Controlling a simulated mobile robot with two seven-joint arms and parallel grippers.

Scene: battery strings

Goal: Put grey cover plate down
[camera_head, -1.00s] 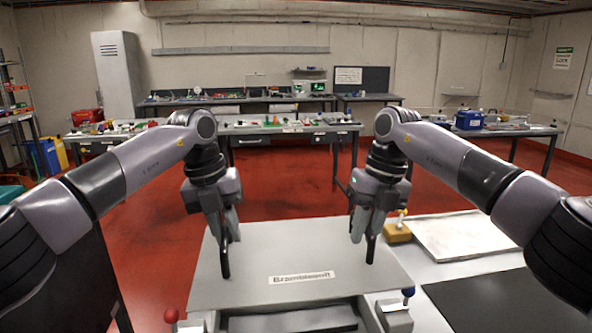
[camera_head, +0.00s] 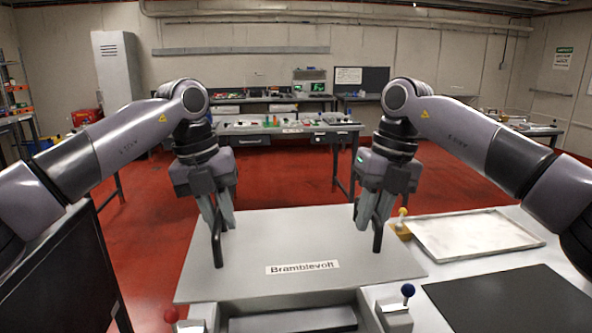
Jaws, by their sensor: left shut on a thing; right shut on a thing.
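The grey cover plate (camera_head: 300,232) is a flat sheet with a "Bramblevolt" label near its front edge and two upright black handles. My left gripper (camera_head: 216,228) is shut on the left handle (camera_head: 217,252). My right gripper (camera_head: 375,222) is shut on the right handle (camera_head: 378,240). The plate looks level and spans both grippers. A grey housing with a dark recess (camera_head: 292,319) shows in front of the plate's near edge. The plate hides what lies under it, so I cannot tell how far it is above the surface.
A red knob (camera_head: 171,315) and a blue knob (camera_head: 408,290) stand at the front. Cluttered benches (camera_head: 290,128) stand far behind across red floor.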

